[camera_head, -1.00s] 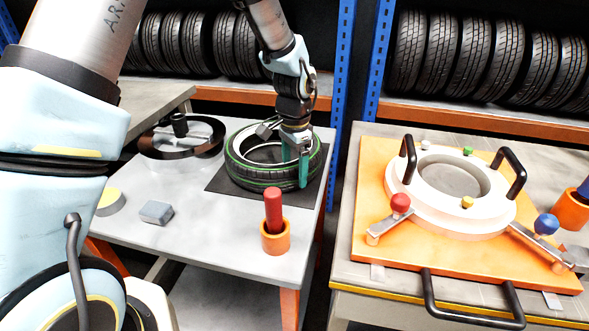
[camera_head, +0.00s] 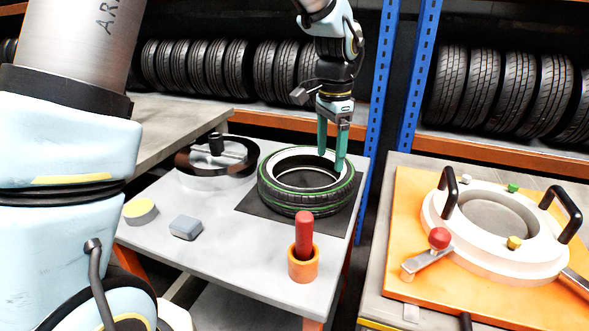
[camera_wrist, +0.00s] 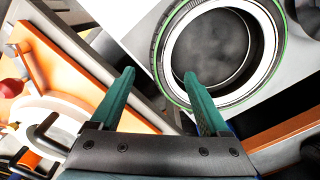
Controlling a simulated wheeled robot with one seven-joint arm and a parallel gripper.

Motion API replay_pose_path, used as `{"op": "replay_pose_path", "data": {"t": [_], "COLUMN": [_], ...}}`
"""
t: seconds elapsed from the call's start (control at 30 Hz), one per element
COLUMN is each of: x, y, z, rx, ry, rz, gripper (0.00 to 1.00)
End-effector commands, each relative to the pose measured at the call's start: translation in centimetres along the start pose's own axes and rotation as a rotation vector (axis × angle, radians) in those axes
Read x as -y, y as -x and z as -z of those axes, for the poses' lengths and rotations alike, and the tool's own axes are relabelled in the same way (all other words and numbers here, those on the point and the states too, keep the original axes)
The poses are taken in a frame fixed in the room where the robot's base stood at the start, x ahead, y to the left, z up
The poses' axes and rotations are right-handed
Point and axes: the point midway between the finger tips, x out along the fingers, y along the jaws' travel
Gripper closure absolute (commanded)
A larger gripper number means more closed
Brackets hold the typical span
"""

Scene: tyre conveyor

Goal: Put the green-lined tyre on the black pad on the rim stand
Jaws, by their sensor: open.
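The green-lined tyre (camera_head: 300,205) lies flat on the black pad (camera_head: 262,217) on the grey table. It also shows in the wrist view (camera_wrist: 172,68), with its white inner ring and dark open centre. My gripper (camera_head: 331,162) is open and empty, pointing down at the tyre's far right side. Its fingertips appear just above the tyre wall; the exact gap is hard to tell. In the wrist view its two green fingers (camera_wrist: 159,75) are spread, the right one overlapping the tyre's edge. The apparent rim stand (camera_head: 240,158), a dark round ring with a central hub, stands behind and left of the tyre.
A red-handled peg in an orange cup (camera_head: 303,262), a grey block (camera_head: 186,227) and a yellow-topped disc (camera_head: 140,211) stand on the table's front part. A blue rack post (camera_head: 384,110) rises behind. An orange board with a white ring (camera_head: 435,235) is at right.

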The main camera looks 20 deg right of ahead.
Motion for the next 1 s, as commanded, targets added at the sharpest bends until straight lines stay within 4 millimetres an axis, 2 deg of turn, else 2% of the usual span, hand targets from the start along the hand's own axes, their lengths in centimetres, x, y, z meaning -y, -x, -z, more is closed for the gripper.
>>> {"op": "replay_pose_path", "data": {"t": [0.17,0.27,0.37,0.47,0.5,0.6,0.7,0.83,0.9,1.0], "x": [0.1,1.4,3.9,5.9,6.3,5.8,4.3,2.5,2.1,1.8], "y": [0.1,0.0,-0.2,-0.9,-1.1,-1.8,-2.5,-3.0,-3.2,-3.3], "z": [-0.2,-2.2,-7.7,-15.8,-19.2,-26.6,-32.1,-35.9,-36.8,-37.1], "rx": [0.000,-0.003,-0.014,-0.032,-0.042,-0.068,-0.089,-0.110,-0.115,-0.117], "ry": [0.005,0.076,0.267,0.550,0.673,0.956,1.189,1.376,1.422,1.441], "rz": [0.000,0.005,0.018,0.036,0.044,0.063,0.078,0.091,0.095,0.096], "gripper": [0.21,0.21,0.21,0.21,0.21,0.21,0.21,0.21,0.21,0.21]}}
